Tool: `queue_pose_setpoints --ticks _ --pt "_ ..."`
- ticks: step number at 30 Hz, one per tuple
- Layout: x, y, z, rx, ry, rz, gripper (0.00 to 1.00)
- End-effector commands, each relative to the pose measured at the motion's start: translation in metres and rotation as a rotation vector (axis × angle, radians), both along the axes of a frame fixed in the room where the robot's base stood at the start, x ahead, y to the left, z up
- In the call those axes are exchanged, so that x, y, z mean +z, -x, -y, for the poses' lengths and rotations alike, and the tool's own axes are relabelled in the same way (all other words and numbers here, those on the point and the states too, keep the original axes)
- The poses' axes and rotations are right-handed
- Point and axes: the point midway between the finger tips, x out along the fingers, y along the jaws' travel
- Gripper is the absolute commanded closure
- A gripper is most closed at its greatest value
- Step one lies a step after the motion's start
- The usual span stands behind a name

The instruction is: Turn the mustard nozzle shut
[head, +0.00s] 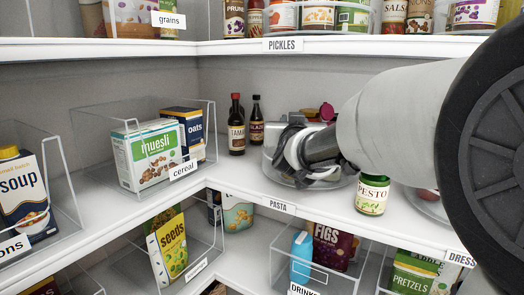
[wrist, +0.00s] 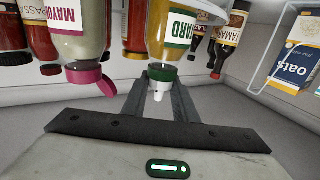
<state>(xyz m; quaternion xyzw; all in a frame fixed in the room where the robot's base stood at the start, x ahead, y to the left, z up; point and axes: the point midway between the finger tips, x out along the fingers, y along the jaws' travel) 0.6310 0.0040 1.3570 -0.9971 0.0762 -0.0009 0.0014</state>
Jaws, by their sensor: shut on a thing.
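In the head view my gripper (head: 300,155) reaches into a clear round turntable (head: 275,165) in the shelf corner, and my arm and gripper hide the mustard bottle there. I cannot tell how far the nozzle is turned.
A mayo bottle (wrist: 80,40) with a pink cap stands close beside the mustard. Dark sauce bottles (head: 237,130) stand left of the turntable. A pesto jar (head: 372,194) stands under my arm, near the shelf's front. A cereal bin (head: 205,105) is at left.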

Motion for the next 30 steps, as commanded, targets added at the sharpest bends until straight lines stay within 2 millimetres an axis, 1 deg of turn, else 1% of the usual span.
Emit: queue_pose_setpoints --ticks 2,30 --pt "0.0031 0.0 -0.0005 -0.007 0.0 0.001 0.81" --pt "0.0024 0.0007 0.0003 -0.119 0.002 -0.001 0.81"
